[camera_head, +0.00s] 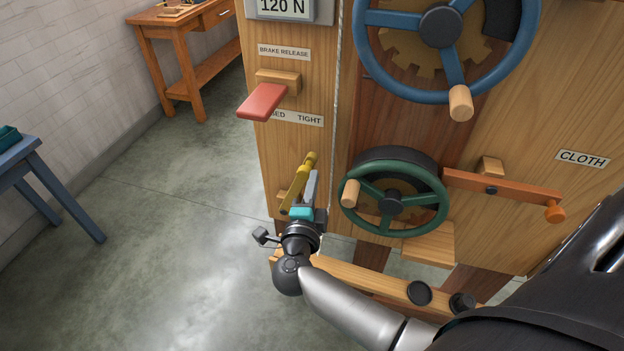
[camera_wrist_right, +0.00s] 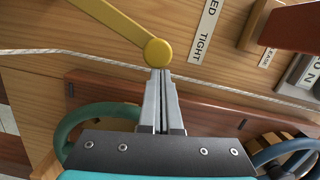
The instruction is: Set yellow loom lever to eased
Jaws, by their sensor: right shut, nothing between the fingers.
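The yellow lever (camera_head: 298,183) is on the loom's wooden front panel, below the plate reading "TIGHT" (camera_head: 297,118), whose left word is partly hidden by the red lever. Its round knob is at the upper end, and the lever leans slightly right in the head view. My right gripper (camera_head: 311,176) is at the lever, its fingers shut and empty. In the right wrist view the fingertips (camera_wrist_right: 160,74) are right at the yellow knob (camera_wrist_right: 158,52), touching or nearly so. My left gripper is not in view.
A red brake-release lever (camera_head: 262,101) sticks out above. A green handwheel (camera_head: 394,198) stands close right of my gripper, with an orange lever (camera_head: 505,188) beyond. A blue handwheel (camera_head: 440,28) is higher up. A taut cord (camera_head: 336,90) runs down the panel.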

